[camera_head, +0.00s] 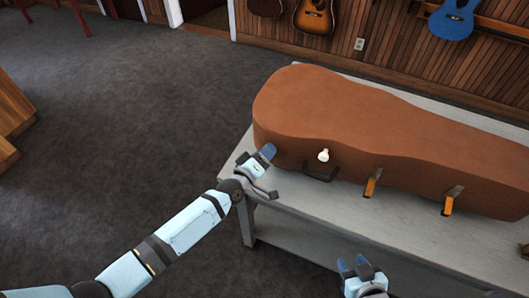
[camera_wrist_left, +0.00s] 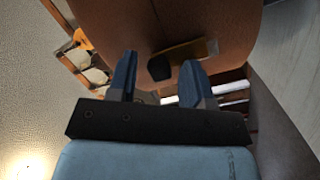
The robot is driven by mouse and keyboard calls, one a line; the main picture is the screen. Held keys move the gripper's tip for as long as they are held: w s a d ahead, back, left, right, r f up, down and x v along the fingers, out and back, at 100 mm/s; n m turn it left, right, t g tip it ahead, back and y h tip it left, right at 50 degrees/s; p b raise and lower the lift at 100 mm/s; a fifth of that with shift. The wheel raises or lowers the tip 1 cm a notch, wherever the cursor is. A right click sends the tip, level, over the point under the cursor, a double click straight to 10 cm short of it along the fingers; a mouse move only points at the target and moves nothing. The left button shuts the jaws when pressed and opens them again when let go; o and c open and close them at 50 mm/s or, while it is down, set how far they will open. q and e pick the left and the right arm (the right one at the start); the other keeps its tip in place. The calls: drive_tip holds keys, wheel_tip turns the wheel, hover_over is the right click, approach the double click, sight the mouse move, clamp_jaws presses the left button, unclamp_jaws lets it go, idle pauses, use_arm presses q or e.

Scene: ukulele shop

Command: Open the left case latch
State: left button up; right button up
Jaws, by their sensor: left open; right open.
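A brown instrument case (camera_head: 370,125) lies shut on a grey table. Two latches with orange levers show on its front side, one nearer the middle (camera_head: 371,182) and one further right (camera_head: 453,200). My left gripper (camera_head: 267,171) is open and empty at the case's left front. In the left wrist view, a latch-like yellowish strip with a dark end (camera_wrist_left: 185,57) lies on the case, just beyond and between the open fingertips (camera_wrist_left: 160,75). I cannot tell which fitting this is. My right gripper (camera_head: 356,267) is open and empty, in front of the table.
A black handle (camera_head: 320,173) and a small pale knob (camera_head: 323,155) are on the case front. The grey table (camera_head: 300,204) has a narrow bare strip before the case. Guitars (camera_head: 313,16) and a blue ukulele (camera_head: 453,20) hang behind.

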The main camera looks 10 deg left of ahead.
use_arm(q)
clamp_jaws()
drive_tip(key=f+t+h+b, duration=0.1)
drive_tip(key=b, duration=0.6)
drive_tip(key=s+f+m+t+h+b, duration=0.1)
drive_tip(key=t+h+b, duration=0.1)
drive_tip(key=b, duration=0.5)
drive_tip(key=s+f+m+t+h+b, duration=0.1)
drive_tip(key=t+b, duration=0.1)
drive_tip(key=b, duration=0.5)
drive_tip(key=shift+a, duration=0.35)
use_arm(e)
wheel_tip(320, 180, down, 16)
drive_tip(key=w+a, duration=0.1)
drive_tip(key=shift+a, duration=0.2)
use_arm(q)
drive_tip(key=shift+s+r, duration=0.1)
drive_tip(key=shift+r, duration=0.05)
unclamp_jaws()
use_arm(e)
drive_tip(key=shift+r, duration=0.1)
